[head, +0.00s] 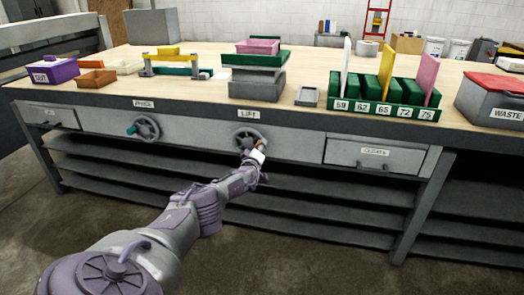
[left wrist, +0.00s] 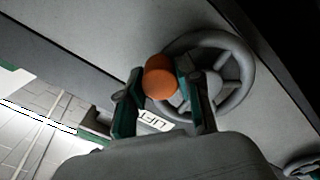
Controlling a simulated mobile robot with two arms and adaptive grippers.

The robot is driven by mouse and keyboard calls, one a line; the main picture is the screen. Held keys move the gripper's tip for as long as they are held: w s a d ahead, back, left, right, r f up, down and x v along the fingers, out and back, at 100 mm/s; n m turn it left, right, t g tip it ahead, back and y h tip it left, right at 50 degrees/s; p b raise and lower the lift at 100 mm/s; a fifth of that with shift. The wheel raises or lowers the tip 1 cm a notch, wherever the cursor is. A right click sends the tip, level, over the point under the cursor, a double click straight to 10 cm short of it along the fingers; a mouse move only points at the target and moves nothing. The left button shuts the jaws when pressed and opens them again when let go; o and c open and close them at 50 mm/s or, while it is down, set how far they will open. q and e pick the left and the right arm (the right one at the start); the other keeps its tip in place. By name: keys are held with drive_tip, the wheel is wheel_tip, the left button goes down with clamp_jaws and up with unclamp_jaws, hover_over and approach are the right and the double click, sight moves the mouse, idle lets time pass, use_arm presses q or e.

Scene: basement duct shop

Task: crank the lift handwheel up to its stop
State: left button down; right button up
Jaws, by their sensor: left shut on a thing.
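The lift handwheel (head: 246,139) is a grey spoked wheel on the bench front, under the LIFT label (head: 249,114). It also shows in the left wrist view (left wrist: 243,60), with its orange knob (left wrist: 160,80). My left gripper (head: 259,150) is at the lower right of the wheel in the head view. In the left wrist view its fingers (left wrist: 160,92) are shut on the orange knob. Above the wheel, the lift (head: 256,87) stands on the bench top, a grey block with a green-edged platform carrying a pink tray (head: 258,46). My right gripper is not in view.
Another handwheel with a teal knob (head: 143,128) is to the left, under its own label. A drawer (head: 375,156) is to the right. A green rack (head: 372,117) with numbered slots and a red-lidded waste bin (head: 498,101) stand on the bench top. Open shelves lie below.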

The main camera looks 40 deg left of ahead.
use_arm(q)
drive_tip(key=shift+d+f+m, duration=0.25)
drive_tip(key=shift+f+m, duration=0.45)
drive_tip(key=shift+m, duration=0.2)
drive_tip(key=shift+f, duration=0.1)
drive_tip(key=c, duration=0.8)
unclamp_jaws()
drive_tip(key=shift+c, duration=0.2)
drive_tip(key=shift+o, duration=0.4)
drive_tip(key=shift+a, duration=0.1)
drive_tip(key=shift+r, duration=0.2)
